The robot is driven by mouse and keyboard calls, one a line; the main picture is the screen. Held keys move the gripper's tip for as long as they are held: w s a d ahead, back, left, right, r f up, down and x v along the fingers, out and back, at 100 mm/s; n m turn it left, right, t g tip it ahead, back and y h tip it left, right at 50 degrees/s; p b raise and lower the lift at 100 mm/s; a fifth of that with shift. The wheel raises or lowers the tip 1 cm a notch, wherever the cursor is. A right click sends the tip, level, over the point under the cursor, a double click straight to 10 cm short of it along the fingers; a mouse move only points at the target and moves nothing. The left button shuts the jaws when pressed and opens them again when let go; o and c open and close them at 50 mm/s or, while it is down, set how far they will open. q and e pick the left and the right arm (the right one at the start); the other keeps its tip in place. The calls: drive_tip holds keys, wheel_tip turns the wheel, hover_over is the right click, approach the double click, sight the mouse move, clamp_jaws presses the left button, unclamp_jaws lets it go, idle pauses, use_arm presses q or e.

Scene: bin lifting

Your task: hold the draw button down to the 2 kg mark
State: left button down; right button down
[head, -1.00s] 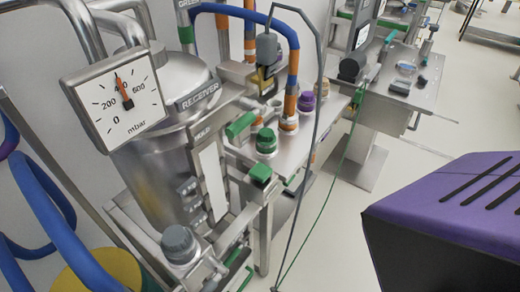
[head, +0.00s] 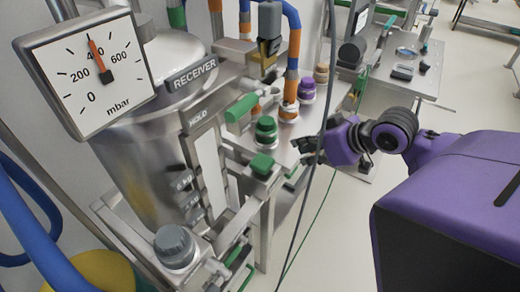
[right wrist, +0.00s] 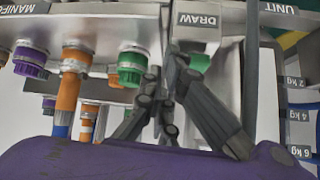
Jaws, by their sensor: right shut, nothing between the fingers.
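A green button (head: 262,165) sits on a metal block at the front of the bench in the head view. In the right wrist view a green part, likely that button (right wrist: 199,62), shows beside the plate marked DRAW (right wrist: 197,20), partly hidden by a finger. The 2 kg mark (right wrist: 294,82) is on a scale at the right of that view. My right gripper (head: 303,147) is shut and empty, just right of the button in the head view. Its fingertips (right wrist: 164,72) look close to the button; contact cannot be told. My left gripper is out of view.
A steel receiver (head: 125,150) stands at left with a mbar gauge (head: 88,70), its needle near 400. A grey cable (head: 325,125) hangs across the gripper in the head view.

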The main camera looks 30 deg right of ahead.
sight(263, 160)
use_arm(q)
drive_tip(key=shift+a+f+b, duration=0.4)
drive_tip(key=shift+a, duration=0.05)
use_arm(e)
drive_tip(key=a+r+n+y, duration=0.1)
drive_tip(key=a+r, duration=0.4)
drive_tip(key=r, duration=0.5)
drive_tip(key=shift+w+r+n+g+y, duration=0.15)
drive_tip(key=shift+w+n+g+y, duration=0.25)
drive_tip(key=shift+n, duration=0.4)
